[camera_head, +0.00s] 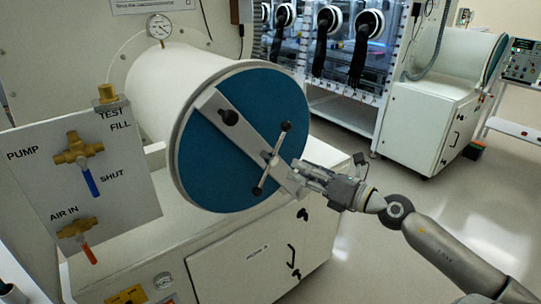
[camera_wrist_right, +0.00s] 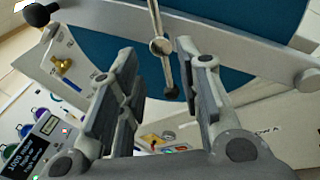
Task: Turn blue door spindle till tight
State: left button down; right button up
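The blue door (camera_head: 225,160) closes the end of a white cylinder, with a grey metal strap (camera_head: 245,137) running diagonally across it. The spindle (camera_head: 271,158) sits on the strap and has a thin cross bar with dark knobs at both ends, tilted from upper right to lower left. My right gripper (camera_head: 300,178) is beside the lower right part of the door. In the right wrist view, its fingers (camera_wrist_right: 160,85) are open, and the lower arm of the spindle bar (camera_wrist_right: 166,70) shows between them, apparently ungripped. My left gripper is not in view.
A white valve panel (camera_head: 115,190) with brass valves and blue and red handles stands at left. A pressure gauge (camera_head: 159,27) is above the cylinder. A white cabinet (camera_head: 255,260) is below the door. Clear floor (camera_head: 375,240) lies at right.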

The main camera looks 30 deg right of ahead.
aim_at(272, 162)
jog(key=shift+p+x, duration=1.8)
jog(key=shift+x, duration=3.25)
jog(key=shift+d+f, duration=0.1)
jog(key=shift+c, duration=0.3)
grip_shut()
